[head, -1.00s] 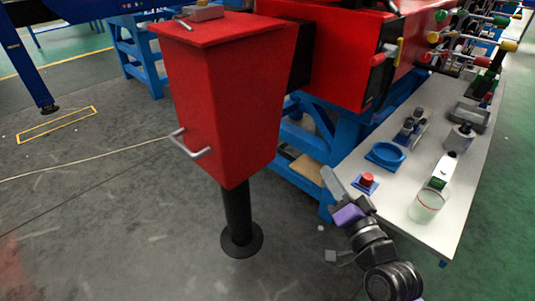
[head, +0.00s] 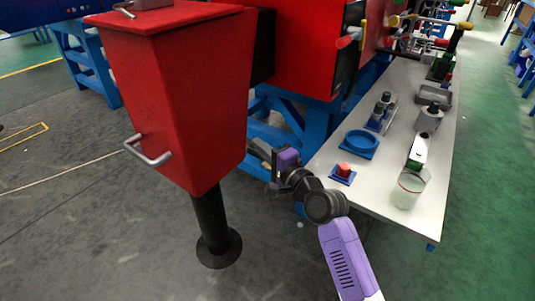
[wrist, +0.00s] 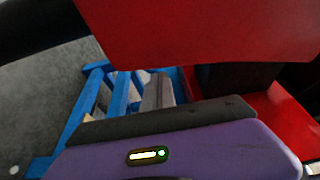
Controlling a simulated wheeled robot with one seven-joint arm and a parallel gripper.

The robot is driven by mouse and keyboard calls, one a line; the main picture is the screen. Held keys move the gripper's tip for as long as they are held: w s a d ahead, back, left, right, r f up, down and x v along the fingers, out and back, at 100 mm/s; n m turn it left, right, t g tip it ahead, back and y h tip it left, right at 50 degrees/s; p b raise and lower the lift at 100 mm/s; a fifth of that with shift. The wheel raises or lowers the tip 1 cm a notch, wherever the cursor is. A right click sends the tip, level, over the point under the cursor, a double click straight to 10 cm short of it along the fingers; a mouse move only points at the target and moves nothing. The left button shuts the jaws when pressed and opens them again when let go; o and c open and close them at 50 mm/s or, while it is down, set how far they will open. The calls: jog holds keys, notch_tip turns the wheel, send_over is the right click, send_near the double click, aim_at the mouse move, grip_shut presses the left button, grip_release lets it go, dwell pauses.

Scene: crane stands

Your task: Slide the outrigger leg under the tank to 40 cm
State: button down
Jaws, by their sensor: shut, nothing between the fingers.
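The red tapered tank (head: 180,100) stands at the left of centre in the head view, with a grey bar handle (head: 148,152) on its lower front. A black leg (head: 209,218) with a round foot (head: 219,248) comes down from under it to the floor. A dark beam (head: 263,45) shows behind the tank, joining it to the red crane body (head: 305,40). My gripper (head: 258,150) is shut and empty, close to the right side of the tank's lower part. In the wrist view a red surface (wrist: 200,30) fills the top, above my gripper's fingers (wrist: 158,92).
Blue trestle legs (head: 285,120) stand behind my gripper. The floor in front of the tank is clear.

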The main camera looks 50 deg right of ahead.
jog(key=shift+x, duration=2.05)
